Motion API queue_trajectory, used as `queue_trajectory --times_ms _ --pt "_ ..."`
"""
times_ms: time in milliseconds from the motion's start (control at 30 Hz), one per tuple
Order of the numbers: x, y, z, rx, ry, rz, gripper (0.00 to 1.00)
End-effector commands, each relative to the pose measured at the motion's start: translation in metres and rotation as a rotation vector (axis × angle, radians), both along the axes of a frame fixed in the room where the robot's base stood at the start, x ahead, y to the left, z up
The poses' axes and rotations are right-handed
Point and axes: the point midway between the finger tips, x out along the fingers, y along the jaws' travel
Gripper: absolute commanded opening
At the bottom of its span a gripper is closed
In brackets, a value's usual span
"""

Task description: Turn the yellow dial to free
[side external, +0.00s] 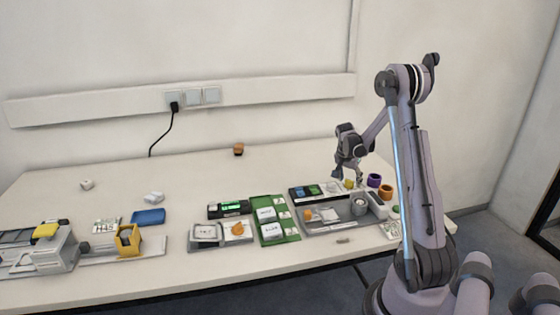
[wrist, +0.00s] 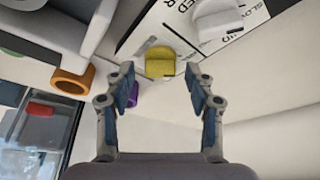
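The yellow dial (wrist: 160,62) sits on a black and white lettered panel (wrist: 147,36) in the wrist view. A small yellow spot, the dial (side external: 349,184), shows in the side view just below my gripper. My gripper (wrist: 160,75) is open, with one blue-padded finger on each side of the dial in the picture. I cannot tell whether the fingertips touch it. In the side view my gripper (side external: 338,176) points down over the right part of the table. The panel's lettering is only partly visible, so the dial's setting cannot be read.
A white knob (wrist: 215,18) is on the same panel, right of the dial. An orange ring-shaped cup (side external: 386,191) and a purple one (side external: 374,180) stand close to the right. A grey tray (side external: 330,226) lies in front. The table's back middle is mostly clear.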

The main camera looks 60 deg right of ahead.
Motion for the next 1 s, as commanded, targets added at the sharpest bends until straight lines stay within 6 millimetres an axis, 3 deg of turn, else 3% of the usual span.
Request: queue_trajectory --times_ms 267,800,1000 --pt "0.001 0.004 0.011 0.0 0.0 0.001 0.55" --pt "0.005 0.038 0.092 0.0 -0.001 0.001 0.55" --pt "0.005 0.045 0.108 0.0 0.0 0.0 0.55"
